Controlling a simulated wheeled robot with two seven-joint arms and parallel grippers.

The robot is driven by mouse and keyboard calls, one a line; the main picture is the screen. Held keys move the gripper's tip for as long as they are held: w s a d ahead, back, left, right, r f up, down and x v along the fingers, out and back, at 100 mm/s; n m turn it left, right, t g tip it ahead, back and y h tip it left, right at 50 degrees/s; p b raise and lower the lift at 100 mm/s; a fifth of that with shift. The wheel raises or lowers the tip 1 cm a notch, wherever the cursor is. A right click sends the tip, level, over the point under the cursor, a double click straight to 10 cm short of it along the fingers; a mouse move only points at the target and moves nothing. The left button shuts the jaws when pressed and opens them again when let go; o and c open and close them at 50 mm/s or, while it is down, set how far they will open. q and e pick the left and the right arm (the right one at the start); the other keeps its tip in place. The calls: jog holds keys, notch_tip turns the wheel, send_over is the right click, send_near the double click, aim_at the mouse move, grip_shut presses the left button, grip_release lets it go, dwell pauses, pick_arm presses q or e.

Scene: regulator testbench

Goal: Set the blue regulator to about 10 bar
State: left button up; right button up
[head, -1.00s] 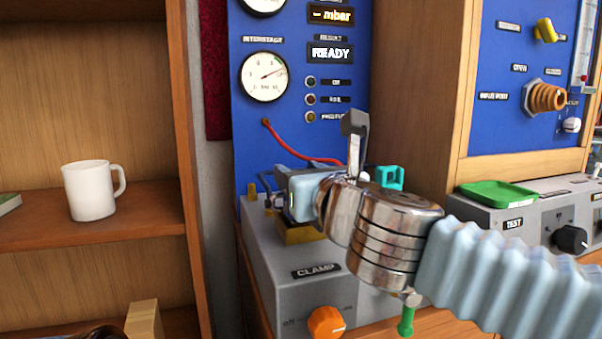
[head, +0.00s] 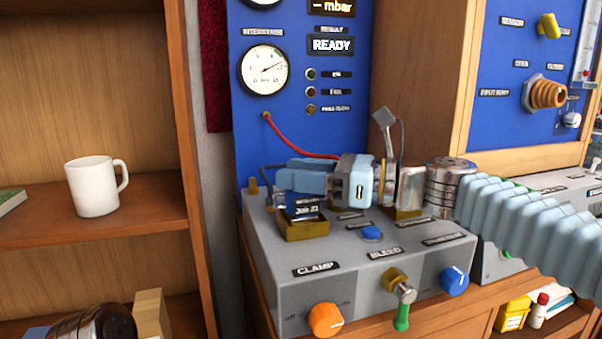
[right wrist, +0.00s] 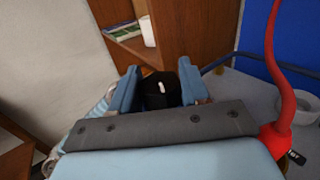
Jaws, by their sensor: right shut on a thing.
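The blue regulator (head: 301,208) sits low in a brass-coloured clamp on the grey test box, with a dated label on its front. My right gripper (head: 298,176) comes in from the right, just above it. In the right wrist view, my right gripper's fingers (right wrist: 158,88) close around a black knob (right wrist: 160,97) with a white mark. The fingers hide most of the knob in the head view. The interstage gauge (head: 265,69) is on the blue panel; its needle points up and right. My left gripper is not seen.
The box front carries an orange clamp knob (head: 326,320), a bleed valve with a green handle (head: 402,315) and a blue knob (head: 454,281). A red hose (head: 300,148) runs from the panel behind the gripper. A white mug (head: 93,186) stands on the left shelf.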

jog(key=shift+n+g+y, duration=0.3)
jog(key=shift+n+g, duration=0.8)
jog(key=shift+g, duration=0.6)
jog(key=o, duration=1)
jog(key=d, duration=1.4)
jog(key=shift+s, duration=0.35)
jog(key=shift+a, duration=0.1)
